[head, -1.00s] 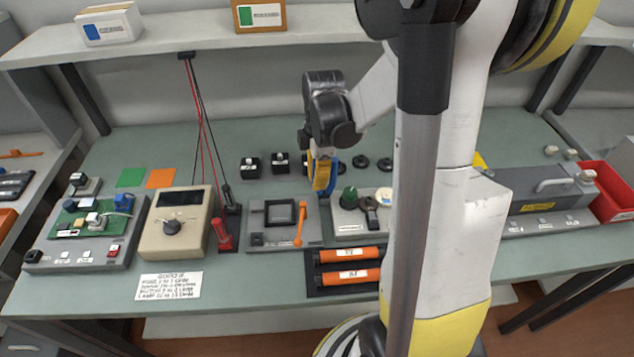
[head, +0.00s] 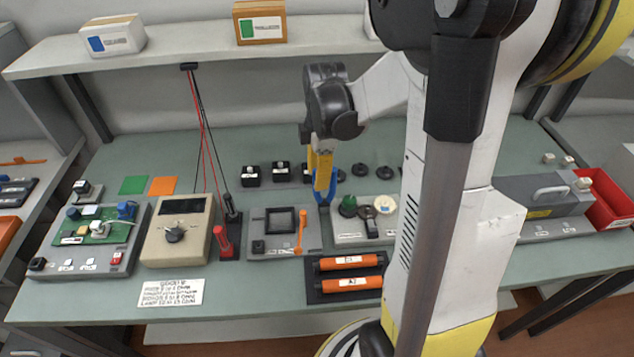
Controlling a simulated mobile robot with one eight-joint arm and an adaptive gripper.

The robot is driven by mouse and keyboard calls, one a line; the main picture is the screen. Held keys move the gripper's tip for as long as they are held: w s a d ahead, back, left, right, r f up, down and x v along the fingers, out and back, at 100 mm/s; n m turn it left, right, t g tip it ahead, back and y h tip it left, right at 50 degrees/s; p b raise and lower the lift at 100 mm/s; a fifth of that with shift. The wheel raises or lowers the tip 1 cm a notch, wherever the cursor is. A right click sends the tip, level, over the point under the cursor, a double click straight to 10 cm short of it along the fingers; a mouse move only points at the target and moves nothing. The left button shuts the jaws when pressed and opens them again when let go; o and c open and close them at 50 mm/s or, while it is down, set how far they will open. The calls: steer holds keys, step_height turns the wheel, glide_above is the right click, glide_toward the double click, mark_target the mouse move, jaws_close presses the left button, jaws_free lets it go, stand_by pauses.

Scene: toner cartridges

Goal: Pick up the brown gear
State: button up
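Several small round parts stand on a light panel (head: 348,238) right of the bench's middle: a green one (head: 348,205), a brownish round part (head: 366,212) that may be the brown gear, and a cream disc (head: 384,204). They are too small to make out teeth. My gripper (head: 324,198), with yellow and blue fingers, points down just left of the green part, over the panel's back left corner. I see it nearly edge-on, so its opening is hidden. Nothing held shows between the fingers.
Black round parts (head: 360,170) lie behind the panel. A grey fixture with an orange lever (head: 300,235) is to the left. A black tray with orange cartridges (head: 347,262) is in front. My arm hides the panel's right side.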

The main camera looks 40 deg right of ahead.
steer(key=r+p, duration=0.1)
steer(key=r, duration=0.3)
steer(key=r+p, duration=0.1)
steer(key=r, duration=0.2)
steer(key=shift+d+r, duration=0.2)
steer(key=shift+r, duration=0.15)
steer(key=s+a+r+m+t, duration=0.3)
steer(key=a+m, duration=0.3)
steer(key=a, duration=0.2)
steer(key=s+a+r+m+t, duration=0.3)
steer(key=s+a+m, duration=0.2)
steer(key=a, duration=0.3)
steer(key=shift+s+r+m+t+h, duration=0.2)
steer(key=shift+m+t+h, duration=0.2)
steer(key=shift+m, duration=0.5)
steer(key=shift+o, duration=1.3)
steer(key=shift+s+a+m, duration=0.1)
steer(key=shift+a+m, duration=0.1)
steer(key=shift+m, duration=0.2)
